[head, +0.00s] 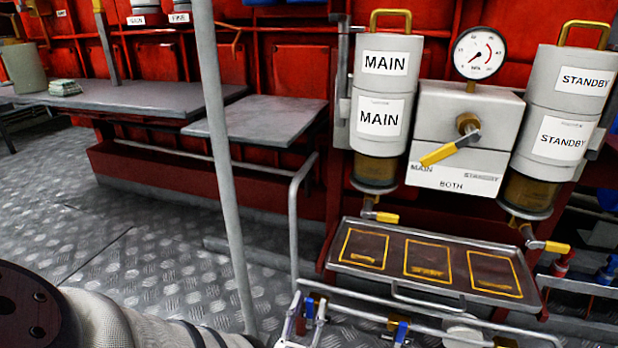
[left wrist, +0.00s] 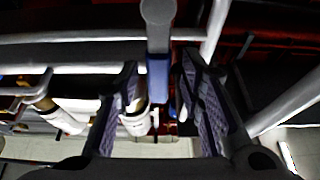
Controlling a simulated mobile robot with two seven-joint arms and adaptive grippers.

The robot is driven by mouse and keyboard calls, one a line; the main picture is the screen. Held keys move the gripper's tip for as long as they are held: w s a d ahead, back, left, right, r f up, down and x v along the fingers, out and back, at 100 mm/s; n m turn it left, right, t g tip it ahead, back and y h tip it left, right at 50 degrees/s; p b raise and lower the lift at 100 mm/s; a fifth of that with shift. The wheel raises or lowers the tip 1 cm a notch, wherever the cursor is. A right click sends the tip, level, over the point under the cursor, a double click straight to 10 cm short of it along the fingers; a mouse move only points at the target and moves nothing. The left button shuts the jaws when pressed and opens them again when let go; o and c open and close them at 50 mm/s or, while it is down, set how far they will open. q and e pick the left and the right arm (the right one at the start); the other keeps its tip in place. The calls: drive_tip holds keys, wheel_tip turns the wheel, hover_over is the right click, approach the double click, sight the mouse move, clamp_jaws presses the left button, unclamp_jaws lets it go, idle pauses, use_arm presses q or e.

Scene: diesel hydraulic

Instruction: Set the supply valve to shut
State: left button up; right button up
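In the left wrist view a grey lever with a blue sleeve (left wrist: 158,75) stands between the two fingers of my left gripper (left wrist: 158,95). The fingers are open, with a gap on each side of the lever. Which valve is the supply valve I cannot tell from any label. In the head view small blue-handled valves (head: 401,332) show at the bottom edge, partly cut off. My right gripper is not in view.
Grey pipe rails (head: 430,314) run in front of the valves. A drip tray (head: 345,222) sits above them, under the MAIN (head: 385,62) and STANDBY (head: 583,82) filters. A yellow selector lever (head: 450,150) points toward MAIN. A grey post (head: 213,110) stands at left; the floor there is open.

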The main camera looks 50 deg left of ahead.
use_arm(q)
drive_tip(key=v, duration=0.7)
drive_tip(key=shift+s+d, duration=0.1)
drive_tip(key=shift+s, duration=0.05)
